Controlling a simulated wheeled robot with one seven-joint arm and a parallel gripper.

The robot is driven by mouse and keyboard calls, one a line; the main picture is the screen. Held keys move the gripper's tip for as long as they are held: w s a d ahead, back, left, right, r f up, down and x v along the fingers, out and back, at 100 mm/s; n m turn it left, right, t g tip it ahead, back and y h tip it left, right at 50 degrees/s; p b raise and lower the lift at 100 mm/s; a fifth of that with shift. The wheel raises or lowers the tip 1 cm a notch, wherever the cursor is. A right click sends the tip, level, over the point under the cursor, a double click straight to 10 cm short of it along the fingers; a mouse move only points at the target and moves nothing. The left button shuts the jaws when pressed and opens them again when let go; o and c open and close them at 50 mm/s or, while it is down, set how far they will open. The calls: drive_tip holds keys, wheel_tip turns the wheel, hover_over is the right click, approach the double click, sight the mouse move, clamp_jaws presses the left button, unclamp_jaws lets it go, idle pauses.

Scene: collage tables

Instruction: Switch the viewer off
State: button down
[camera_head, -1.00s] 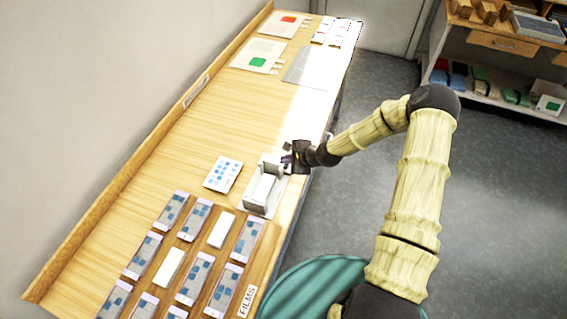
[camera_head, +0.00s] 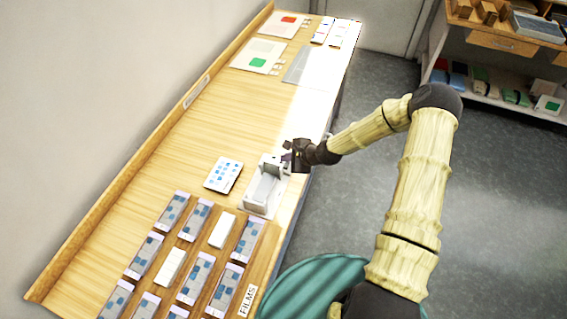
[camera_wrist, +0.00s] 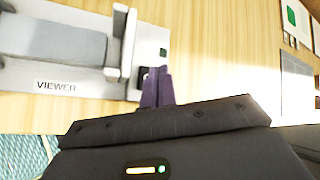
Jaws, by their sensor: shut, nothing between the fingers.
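The viewer (camera_head: 250,207) is a pale grey device near the right edge of the long table. In the wrist view its base carries the label VIEWER (camera_wrist: 57,87), a grey bed (camera_wrist: 55,42) and an upright bracket (camera_wrist: 122,45). A small green square (camera_wrist: 163,52) is on the base's right end. A dark part (camera_wrist: 143,80) next to it is partly hidden by my fingers. My gripper (camera_head: 287,157) is at the viewer's far right end. Its purple fingers (camera_wrist: 156,82) are shut and empty, over the base's edge; I cannot tell whether they touch it.
A card with blue squares (camera_head: 223,174) lies left of the viewer. Several film strips (camera_head: 196,219) lie in front, by the FILMS label (camera_head: 247,300). Boards with red (camera_head: 289,20) and green (camera_head: 258,62) patches lie at the far end.

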sight(288, 166)
wheel_tip(288, 166, up, 6)
drive_tip(key=p, duration=0.4)
drive_tip(key=shift+s, duration=0.1)
idle(0.6)
drive_tip(key=s+d+r+n+g+h, duration=0.1)
drive_tip(key=s+d+r+n+h, duration=0.2)
drive_tip(key=s+d+r+n, duration=0.2)
drive_tip(key=s+d+r+n+g+h, duration=0.2)
drive_tip(key=s+d+r+n+h, duration=0.2)
drive_tip(key=s+r+n, duration=0.8)
drive_tip(key=s+d+r, duration=0.2)
drive_tip(key=s+r, duration=0.3)
drive_tip(key=s, duration=0.2)
drive_tip(key=shift+s, duration=0.15)
